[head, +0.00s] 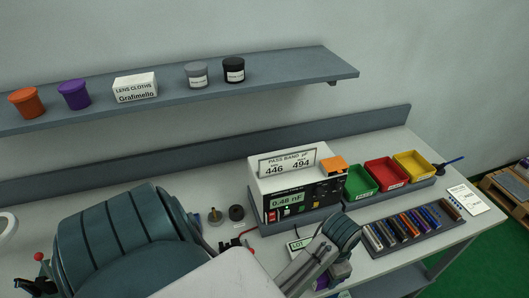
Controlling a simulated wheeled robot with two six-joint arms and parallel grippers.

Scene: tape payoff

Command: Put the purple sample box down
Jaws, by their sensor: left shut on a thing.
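My left gripper (334,278) is at the lower middle of the head view, below its teal wrist and over the front part of the bench. It is shut on the purple sample box (341,273). Only small purple patches of the box show; my wrist and arm hide the rest. I cannot tell whether the box touches the bench top. My right gripper is not in view.
The grey bench (385,263) carries a meter (290,192) reading 0.48 nF, green (358,182), red (386,173) and yellow (412,165) bins, and a rack (440,228) of coloured pieces right of my gripper. A LOT card (299,244) lies close by.

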